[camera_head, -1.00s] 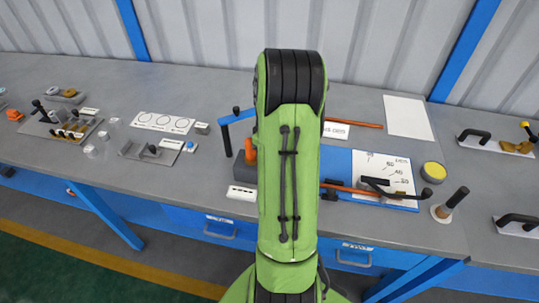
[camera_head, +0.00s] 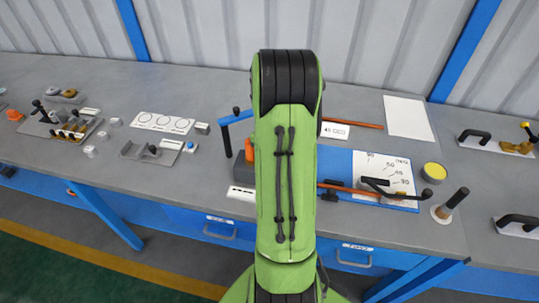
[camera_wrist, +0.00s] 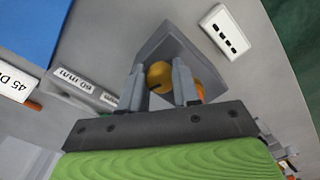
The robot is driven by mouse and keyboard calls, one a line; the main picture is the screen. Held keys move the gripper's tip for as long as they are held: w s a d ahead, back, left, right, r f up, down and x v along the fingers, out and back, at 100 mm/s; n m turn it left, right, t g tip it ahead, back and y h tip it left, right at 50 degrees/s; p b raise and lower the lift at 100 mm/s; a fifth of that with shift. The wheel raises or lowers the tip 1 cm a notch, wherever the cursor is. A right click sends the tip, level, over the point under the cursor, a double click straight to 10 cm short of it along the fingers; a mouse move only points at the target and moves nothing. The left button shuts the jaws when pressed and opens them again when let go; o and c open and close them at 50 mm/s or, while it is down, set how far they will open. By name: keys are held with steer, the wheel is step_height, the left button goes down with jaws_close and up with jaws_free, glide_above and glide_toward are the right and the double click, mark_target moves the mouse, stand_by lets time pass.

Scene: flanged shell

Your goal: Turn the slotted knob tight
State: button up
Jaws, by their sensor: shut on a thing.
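The yellow slotted knob (camera_wrist: 160,74) shows in the wrist view, with a dark slot on its face. It sits between the two fingers of my gripper (camera_wrist: 159,88), which is shut on it. The knob is in front of a grey wedge-shaped block (camera_wrist: 166,42). In the head view my green arm hides the gripper and the knob.
An orange part (camera_wrist: 199,90) is just right of the right finger. A white label with dark marks (camera_wrist: 225,32) lies at upper right. In the head view, a blue board (camera_head: 335,165) with a lever is right of my arm, and a blue bent handle (camera_head: 236,117) is left.

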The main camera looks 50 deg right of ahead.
steer(key=m, duration=0.4)
steer(key=shift+w+m, duration=0.1)
steer(key=shift+m, duration=0.2)
steer(key=m, duration=0.4)
steer(key=shift+a, duration=0.1)
steer(key=shift+m, duration=0.3)
steer(key=o, duration=1.1)
steer(key=shift+c, duration=0.2)
steer(key=shift+a, duration=0.1)
steer(key=shift+r, duration=0.1)
